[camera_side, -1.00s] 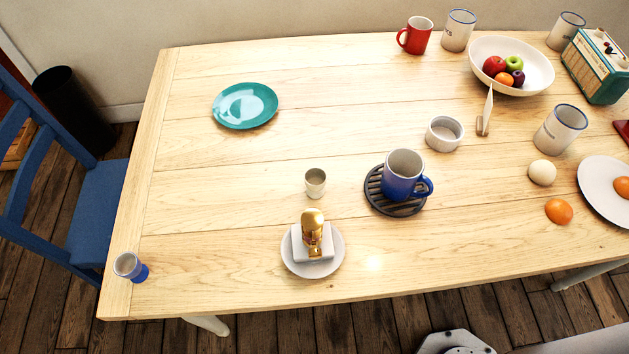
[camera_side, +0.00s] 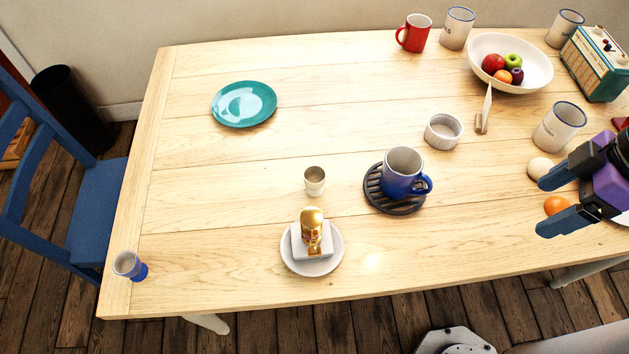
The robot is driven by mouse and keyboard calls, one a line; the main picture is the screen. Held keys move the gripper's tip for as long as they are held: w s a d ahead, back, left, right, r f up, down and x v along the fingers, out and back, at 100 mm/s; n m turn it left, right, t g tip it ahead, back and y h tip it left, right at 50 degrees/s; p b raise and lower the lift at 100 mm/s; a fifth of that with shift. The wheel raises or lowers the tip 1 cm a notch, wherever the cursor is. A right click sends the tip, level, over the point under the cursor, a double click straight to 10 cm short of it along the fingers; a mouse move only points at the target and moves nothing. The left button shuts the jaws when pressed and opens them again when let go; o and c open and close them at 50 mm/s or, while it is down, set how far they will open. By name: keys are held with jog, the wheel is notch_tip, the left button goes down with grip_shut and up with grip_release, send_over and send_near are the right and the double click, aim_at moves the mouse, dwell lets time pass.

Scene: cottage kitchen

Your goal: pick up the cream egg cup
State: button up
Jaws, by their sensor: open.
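A small cream egg cup (camera_side: 315,182) stands upright near the middle of the table, behind a white plate and left of a blue mug. A second, blue-and-cream cup (camera_side: 131,266) stands at the table's front left corner. My gripper (camera_side: 551,203) is at the right edge of the picture, far to the right of the cream egg cup. Its two blue fingers are apart, point left, and have nothing held between them. The gripper partly hides the cream ball, the orange fruit and the plate at the right.
The blue mug (camera_side: 402,174) stands on a dark trivet (camera_side: 379,198). A white plate (camera_side: 312,269) holds a white block and a gold object (camera_side: 312,230). A white ramekin (camera_side: 443,131) stands behind the mug. A teal plate (camera_side: 244,104) lies at back left. The table left of the egg cup is clear.

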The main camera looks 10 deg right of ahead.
jog(key=w+a+f+m+t+y, duration=0.1)
jog(key=w+a+f+y, duration=0.1)
jog(key=w+a+f, duration=0.35)
jog(key=w+a+f+m+t+y, duration=0.1)
jog(key=w+a+f+t, duration=0.1)
jog(key=a, duration=0.7)
jog(key=t+y, duration=0.3)
jog(key=t, duration=0.2)
send_near(307, 173)
jog(key=shift+m, duration=0.4)
jog(key=x, duration=0.4)
jog(key=shift+w+d+f, duration=0.1)
jog(key=shift+w+f, duration=0.2)
jog(key=shift+f, duration=0.05)
jog(key=shift+a+x, duration=0.2)
jog(key=shift+x, duration=2.4)
jog(key=shift+s, duration=0.2)
jog(key=c, duration=1.1)
jog(key=shift+r, duration=0.15)
